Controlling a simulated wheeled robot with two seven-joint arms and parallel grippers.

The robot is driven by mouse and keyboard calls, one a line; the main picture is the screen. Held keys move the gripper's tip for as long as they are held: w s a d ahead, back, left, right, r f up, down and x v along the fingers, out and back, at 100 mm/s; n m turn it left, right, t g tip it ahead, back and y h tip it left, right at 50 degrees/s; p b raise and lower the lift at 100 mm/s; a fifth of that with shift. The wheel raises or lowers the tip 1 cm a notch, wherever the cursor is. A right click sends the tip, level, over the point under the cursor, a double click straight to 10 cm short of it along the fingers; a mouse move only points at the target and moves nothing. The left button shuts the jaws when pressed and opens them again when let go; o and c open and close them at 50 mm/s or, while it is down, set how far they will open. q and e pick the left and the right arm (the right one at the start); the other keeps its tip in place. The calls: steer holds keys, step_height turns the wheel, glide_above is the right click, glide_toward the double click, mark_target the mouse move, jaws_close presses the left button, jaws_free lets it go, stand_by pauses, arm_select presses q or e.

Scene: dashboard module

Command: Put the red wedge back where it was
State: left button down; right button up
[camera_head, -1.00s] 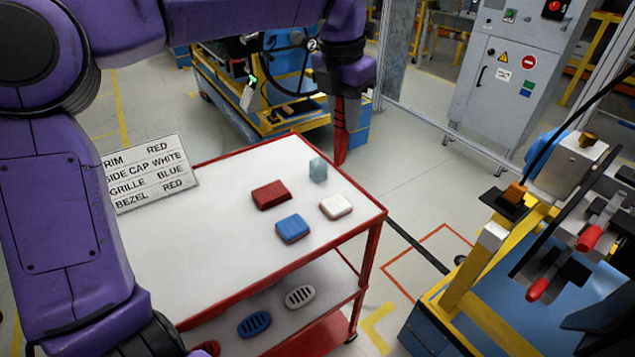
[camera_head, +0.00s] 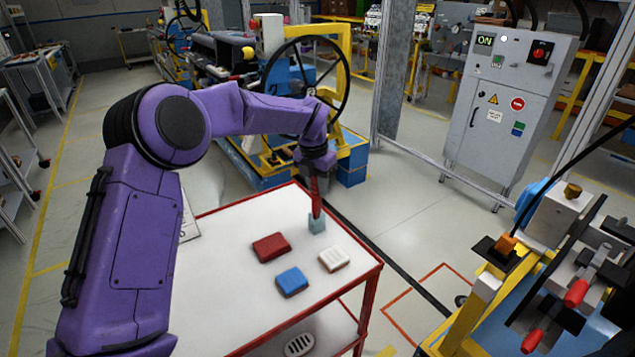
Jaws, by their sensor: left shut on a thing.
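My left gripper (camera_head: 319,187) is shut on the red wedge (camera_head: 316,206), a long narrow piece that points down and looks nearly upright. The gripper is above the far right part of the cart's white top. The wedge's lower end meets the top of a small teal block (camera_head: 317,224) that stands on the cart. I cannot tell whether the tip is inside the block, on it or just in front of it. My right gripper is not in view.
The cart (camera_head: 227,230) has a red rim. A red block (camera_head: 271,247), a blue block (camera_head: 291,281) and a white block (camera_head: 334,259) lie near the teal block. A yellow-framed fixture (camera_head: 475,322) stands to the right, with floor between. The cart's left part is behind my arm.

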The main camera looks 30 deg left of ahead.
arm_select(q)
steer(key=shift+f+b, duration=0.55)
steer(key=shift+f, duration=0.25)
steer(key=c, duration=0.9)
jaws_free()
steer(key=shift+r, duration=0.1)
steer(key=shift+r+p, duration=0.4)
steer(key=r, duration=0.4)
steer(key=s+r, duration=0.1)
steer(key=r, duration=0.3)
steer(key=s+r+b, duration=0.1)
steer(key=r, duration=0.3)
steer(key=shift+r, duration=0.15)
